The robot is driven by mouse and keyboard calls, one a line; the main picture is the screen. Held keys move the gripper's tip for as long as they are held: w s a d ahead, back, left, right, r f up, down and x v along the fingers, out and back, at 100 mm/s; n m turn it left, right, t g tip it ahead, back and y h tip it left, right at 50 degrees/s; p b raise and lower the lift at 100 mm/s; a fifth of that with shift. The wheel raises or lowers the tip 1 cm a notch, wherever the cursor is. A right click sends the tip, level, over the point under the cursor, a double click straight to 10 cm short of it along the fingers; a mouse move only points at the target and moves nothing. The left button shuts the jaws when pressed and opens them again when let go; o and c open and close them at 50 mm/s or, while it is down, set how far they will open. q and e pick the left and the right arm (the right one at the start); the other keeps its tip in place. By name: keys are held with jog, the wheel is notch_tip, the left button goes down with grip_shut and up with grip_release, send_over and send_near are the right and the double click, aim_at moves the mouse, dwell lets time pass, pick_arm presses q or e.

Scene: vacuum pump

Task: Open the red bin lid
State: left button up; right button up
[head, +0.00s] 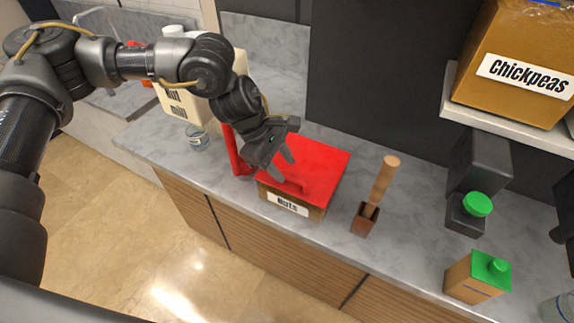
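The bin (318,213) is a brown box with a white label, standing on the grey counter. Its flat red lid (325,160) lies on top, looks closed, and has a raised red handle (304,187) near the front edge. My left gripper (284,167) reaches down from the upper left over the left part of the lid. Its two fingers are spread apart with nothing seen between them. The fingertips are close to the lid and just left of the handle; I cannot tell whether they touch it. The gripper hides the lid's left back part. My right gripper is not in view.
A red upright piece (232,152) stands left of the bin. A small glass (198,138) and a cream container (178,104) are farther left. A wooden-handled tool (382,182) stands in a brown holder (364,219) to the right. A green-topped carton (478,278) is at lower right.

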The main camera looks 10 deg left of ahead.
pick_arm(q)
jog(key=shift+p+x, duration=0.3)
jog(key=shift+x, duration=1.1)
jog(key=shift+c, duration=0.4)
grip_shut()
